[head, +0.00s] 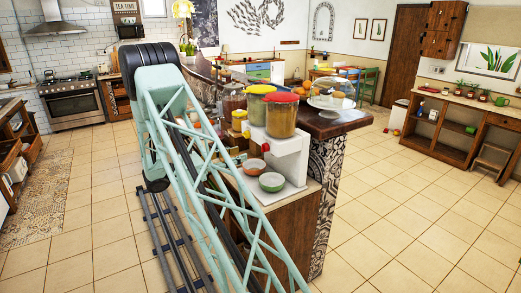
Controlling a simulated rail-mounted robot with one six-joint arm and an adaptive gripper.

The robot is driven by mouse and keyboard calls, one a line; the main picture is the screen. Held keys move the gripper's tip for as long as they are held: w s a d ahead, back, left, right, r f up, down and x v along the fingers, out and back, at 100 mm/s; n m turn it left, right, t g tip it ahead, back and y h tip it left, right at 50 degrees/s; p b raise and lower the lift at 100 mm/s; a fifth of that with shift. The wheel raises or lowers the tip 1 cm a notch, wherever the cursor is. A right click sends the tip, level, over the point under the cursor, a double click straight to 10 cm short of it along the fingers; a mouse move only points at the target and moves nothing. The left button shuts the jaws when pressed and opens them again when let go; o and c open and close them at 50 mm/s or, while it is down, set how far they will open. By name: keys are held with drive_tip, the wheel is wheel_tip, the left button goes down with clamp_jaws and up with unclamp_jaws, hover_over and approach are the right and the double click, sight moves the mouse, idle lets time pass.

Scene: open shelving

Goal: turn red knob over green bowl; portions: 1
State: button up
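A white dispenser (289,150) stands on the counter, with one clear jar under a red lid (281,97) and another under a yellow lid (262,89). A small reddish spot (266,147) on its left-facing side looks like the red knob, but its turn position is too small to tell. The green bowl (271,182) sits upright on the counter below that side. Its contents are not clear. A reddish bowl (254,165) sits just behind it. My mint lattice arm crosses in front of the counter's left part. My gripper is not in view.
A glass dome (330,92) and an orange-red round item (300,92) are on the raised dark counter top (335,123) behind the dispenser. A stove (72,101) stands far left and a low wooden shelf (450,128) at right. The tiled floor at right is clear.

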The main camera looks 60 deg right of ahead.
sight(262, 148)
drive_tip(key=x, duration=1.2)
drive_tip(key=shift+c, duration=0.5)
drive_tip(key=c, duration=0.7)
